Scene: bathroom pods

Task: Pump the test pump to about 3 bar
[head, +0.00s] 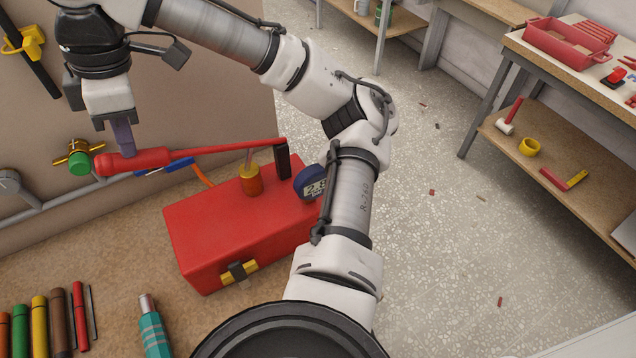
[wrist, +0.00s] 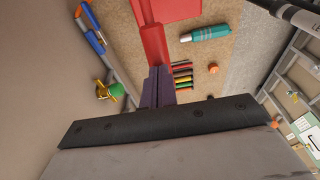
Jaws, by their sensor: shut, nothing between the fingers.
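The test pump is a red box (head: 225,225) on the brown bench top, with a brass cylinder (head: 251,181) on top. Its long red lever (head: 220,148) runs left from a dark post to a thick red grip (head: 140,160). The lever lies nearly level in the picture. A round blue digital gauge (head: 311,184) at the pump's right end reads about 2.8, partly hidden by my arm. My gripper (head: 122,150) is shut and points down at the lever's grip, its fingertips at or against it. In the wrist view, the shut purple fingers (wrist: 157,85) meet the red grip (wrist: 155,45).
Behind the lever, a pipe on the panel carries a green-capped brass valve (head: 78,160) and a blue handle (head: 170,166). Coloured pens (head: 57,320) and a teal tool (head: 153,330) lie at the front left. A side table (head: 560,70) stands right across open floor.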

